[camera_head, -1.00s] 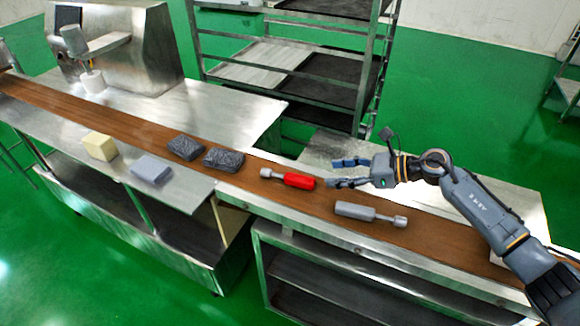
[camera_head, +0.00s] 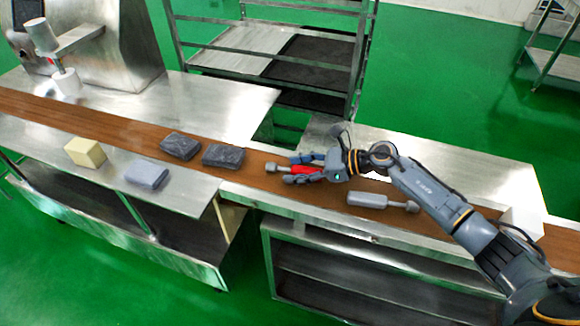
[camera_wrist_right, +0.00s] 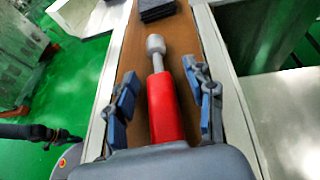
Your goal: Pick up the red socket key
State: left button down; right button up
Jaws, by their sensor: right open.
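The red socket key (camera_head: 303,169) lies on the brown belt, its grey socket end pointing left in the head view. In the right wrist view the red socket key (camera_wrist_right: 164,108) lies lengthwise between the two fingers. My right gripper (camera_head: 293,170) is open around the red handle, one finger on each side. In the wrist view my right gripper (camera_wrist_right: 164,95) shows gaps between both fingers and the handle. The palm hides the handle's near end. My left gripper is not in view.
A grey socket key (camera_head: 375,201) lies on the belt (camera_head: 320,195) to the right. Two dark blocks (camera_head: 222,155) lie to the left. A yellow block (camera_head: 85,152) and a grey-blue block (camera_head: 146,174) sit on the metal side table. A rack (camera_head: 300,60) stands behind.

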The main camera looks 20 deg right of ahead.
jog(key=shift+w+a+f, duration=0.15)
jog(key=shift+a, duration=0.05)
jog(key=shift+s+d, duration=0.25)
jog(key=shift+d, duration=0.05)
jog(key=shift+c, duration=0.8)
jog(key=shift+s+d+r, duration=0.1)
jog(key=shift+r, duration=0.1)
jog(key=c, duration=0.4)
grip_shut()
